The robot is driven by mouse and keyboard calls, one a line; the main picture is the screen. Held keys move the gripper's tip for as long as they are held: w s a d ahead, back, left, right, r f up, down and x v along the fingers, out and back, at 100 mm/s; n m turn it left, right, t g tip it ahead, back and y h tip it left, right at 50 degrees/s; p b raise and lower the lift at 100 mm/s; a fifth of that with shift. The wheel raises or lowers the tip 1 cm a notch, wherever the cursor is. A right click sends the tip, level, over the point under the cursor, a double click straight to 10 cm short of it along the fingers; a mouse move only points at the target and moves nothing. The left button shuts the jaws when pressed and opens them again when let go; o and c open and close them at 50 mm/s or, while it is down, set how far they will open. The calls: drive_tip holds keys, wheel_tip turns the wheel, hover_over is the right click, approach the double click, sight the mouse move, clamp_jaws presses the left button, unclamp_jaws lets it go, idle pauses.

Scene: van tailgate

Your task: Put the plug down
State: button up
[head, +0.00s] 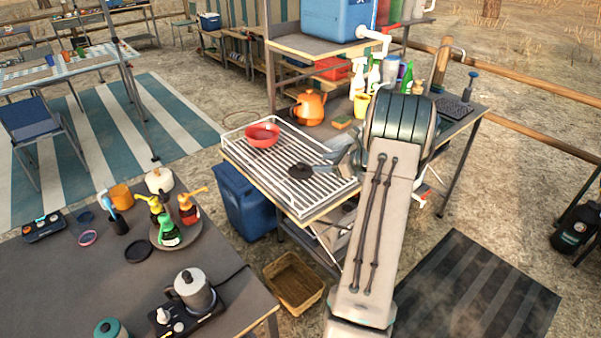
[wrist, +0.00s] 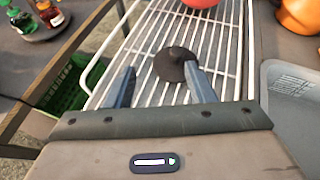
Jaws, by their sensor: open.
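The plug (head: 299,170), a dark round disc with a small knob on top, rests on the white wire drying rack (head: 240,165). In the wrist view the plug (wrist: 174,62) lies on the wires just beyond my fingertips, closer to the right finger. My gripper (wrist: 158,80) is open, with its two blue-grey fingers apart and nothing held between them. In the head view my gripper (head: 325,168) is low over the right part of the rack, beside the plug. The right fingertip overlaps the plug's edge in the wrist view; I cannot tell whether they touch.
A red bowl (head: 262,134) sits on the rack behind the plug. An orange kettle (head: 309,107), a sponge (head: 342,123) and spray bottles (head: 358,78) stand farther back. A grey basin (wrist: 292,105) lies right of the rack. The rack's front part is bare.

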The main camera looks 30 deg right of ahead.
sight(301, 163)
drive_tip(key=d+f, duration=0.1)
drive_tip(key=d+m, duration=0.1)
drive_tip(key=d, duration=0.1)
drive_tip(key=shift+s+f+t+h, duration=0.1)
drive_tip(key=shift+f+t+h, duration=0.25)
drive_tip(key=shift+t+h, duration=0.05)
drive_tip(key=shift+m, duration=0.3)
drive_tip(key=p+x, duration=0.1)
drive_tip(key=x, duration=0.7)
drive_tip(key=shift+p, duration=0.35)
drive_tip(key=shift+f+p+x, duration=0.1)
drive_tip(key=shift+p+x, duration=0.45)
drive_tip(key=shift+x, duration=0.9)
drive_tip(key=shift+f+p+x, duration=0.15)
drive_tip(key=shift+p+x, duration=0.4)
drive_tip(key=shift+x, duration=0.85)
drive_tip(key=shift+s+a, duration=0.15)
drive_tip(key=shift+s, duration=0.05)
clamp_jaws()
